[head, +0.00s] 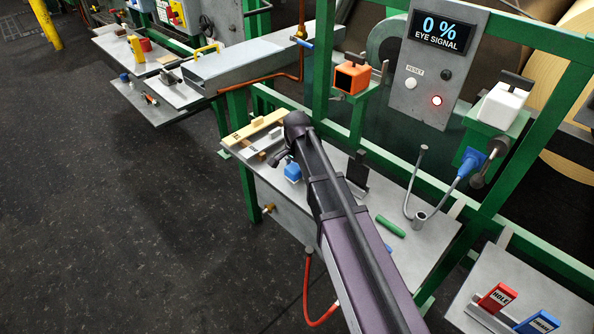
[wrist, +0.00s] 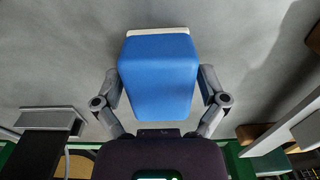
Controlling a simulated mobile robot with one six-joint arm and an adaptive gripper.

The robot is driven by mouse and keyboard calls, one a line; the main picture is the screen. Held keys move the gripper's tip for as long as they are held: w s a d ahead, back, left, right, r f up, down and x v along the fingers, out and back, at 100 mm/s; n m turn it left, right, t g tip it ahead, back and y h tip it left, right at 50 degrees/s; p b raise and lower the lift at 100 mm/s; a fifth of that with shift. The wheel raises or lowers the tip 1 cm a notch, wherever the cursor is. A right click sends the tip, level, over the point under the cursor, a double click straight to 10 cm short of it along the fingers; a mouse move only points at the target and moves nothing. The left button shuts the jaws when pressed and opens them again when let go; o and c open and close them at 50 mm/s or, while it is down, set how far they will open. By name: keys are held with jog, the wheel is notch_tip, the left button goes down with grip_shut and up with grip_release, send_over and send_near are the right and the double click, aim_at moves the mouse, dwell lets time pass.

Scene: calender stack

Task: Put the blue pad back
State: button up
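The blue pad (wrist: 158,78) is a rounded blue block with a pale strip along its far edge. In the wrist view it fills the space between the two fingers of my gripper (wrist: 160,85), which press against its left and right sides. In the head view the blue pad (head: 292,172) shows small beside my gripper (head: 284,160), over the grey shelf (head: 270,205). Most of the gripper is hidden there by my arm. I cannot tell whether the pad touches the shelf.
Wooden pieces (head: 256,125) lie at the shelf's far left end. A dark upright holder (head: 357,170) and a green roller (head: 390,226) are to the right. An orange box (head: 351,78), an eye signal panel (head: 437,62) and green frame bars stand behind. Red and blue handles are lower right.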

aim_at(297, 166)
jog(key=shift+r, duration=0.1)
dwell(0.4)
notch_tip(297, 166, up, 12)
jog(key=p, duration=1.2)
jog(key=shift+s, duration=0.1)
dwell(0.7)
jog(key=s+d+n, duration=0.9)
jog(key=s+d, duration=0.8)
jog(key=s, duration=0.1)
jog(key=shift+d, duration=0.2)
dwell(0.4)
